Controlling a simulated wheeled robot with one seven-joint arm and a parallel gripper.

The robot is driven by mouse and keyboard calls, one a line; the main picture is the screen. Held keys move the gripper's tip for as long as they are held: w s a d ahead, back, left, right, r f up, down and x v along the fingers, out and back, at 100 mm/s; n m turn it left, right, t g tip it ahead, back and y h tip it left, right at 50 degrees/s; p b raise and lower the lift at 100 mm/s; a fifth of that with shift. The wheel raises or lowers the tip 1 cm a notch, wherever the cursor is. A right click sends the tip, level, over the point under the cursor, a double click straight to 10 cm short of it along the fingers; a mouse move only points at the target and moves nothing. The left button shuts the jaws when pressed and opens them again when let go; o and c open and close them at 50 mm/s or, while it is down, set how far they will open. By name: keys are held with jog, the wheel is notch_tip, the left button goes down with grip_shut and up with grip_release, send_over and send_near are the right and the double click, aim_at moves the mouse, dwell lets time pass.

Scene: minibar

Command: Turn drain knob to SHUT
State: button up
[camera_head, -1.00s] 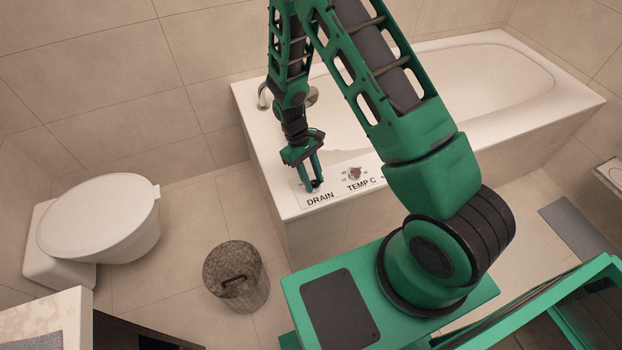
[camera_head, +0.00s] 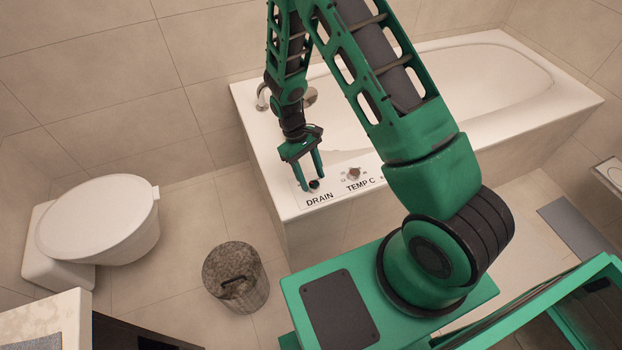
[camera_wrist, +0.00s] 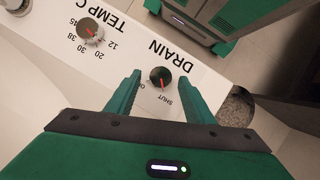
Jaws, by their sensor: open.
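The drain knob (camera_wrist: 161,78) is a small dark round knob with a red pointer mark on the tub's white corner ledge. In the wrist view its pointer lies roughly along the line towards the SHUT label (camera_wrist: 170,102); its exact setting is hard to tell. In the head view the knob (camera_head: 314,186) sits just behind the DRAIN lettering (camera_head: 320,199). My gripper (camera_wrist: 161,76) is open, with one green finger on each side of the knob and gaps visible in the wrist view. In the head view my gripper (camera_head: 312,184) points down at the knob; contact cannot be told.
The temperature knob (camera_wrist: 90,30) with its number scale is close beside the drain knob. The tub's faucet (camera_head: 263,96) stands behind my gripper. A lidded bin (camera_head: 236,277) and a toilet (camera_head: 98,220) stand on the floor to the left.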

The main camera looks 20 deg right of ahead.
jog(key=v, duration=0.9)
jog(key=shift+r, duration=0.15)
jog(key=shift+o, duration=0.2)
jog(key=shift+w, duration=0.1)
